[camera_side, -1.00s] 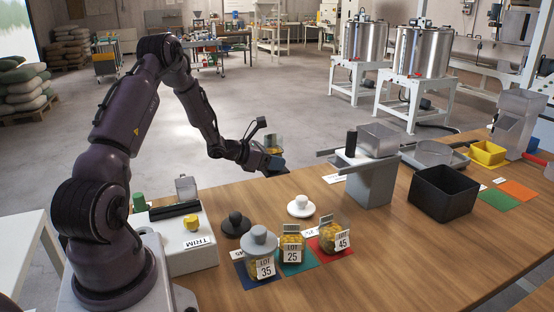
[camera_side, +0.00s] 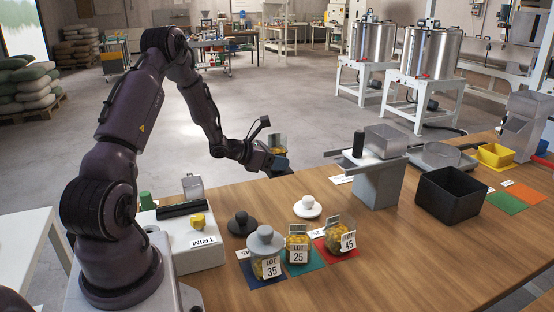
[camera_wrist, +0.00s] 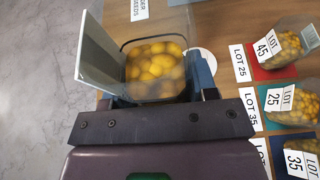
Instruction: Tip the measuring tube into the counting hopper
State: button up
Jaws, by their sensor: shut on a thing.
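My gripper (camera_side: 278,162) is shut on a clear square tube with yellow seeds inside, held in the air at the table's far edge. In the wrist view the tube (camera_wrist: 156,70) sits between the blue-grey fingers, its open mouth showing the seeds and a clear flap standing at its left. The tube looks roughly upright.
Seed jars marked LOT 35 (camera_side: 266,262), LOT 25 (camera_side: 298,246) and LOT 45 (camera_side: 341,236) stand on coloured mats in front. A white lid (camera_side: 307,207) and a black lid (camera_side: 241,223) lie nearby. A black bin (camera_side: 449,194) stands right of the stand.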

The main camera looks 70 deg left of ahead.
jog(key=c, duration=0.3)
jog(key=o, duration=0.7)
grip_shut()
notch_tip(320, 180, up, 16)
jog(key=w, duration=1.7)
jog(key=w+d, duration=0.9)
jog(key=w, duration=0.5)
jog(key=shift+d+f, duration=0.2)
jog(key=shift+f, duration=2.1)
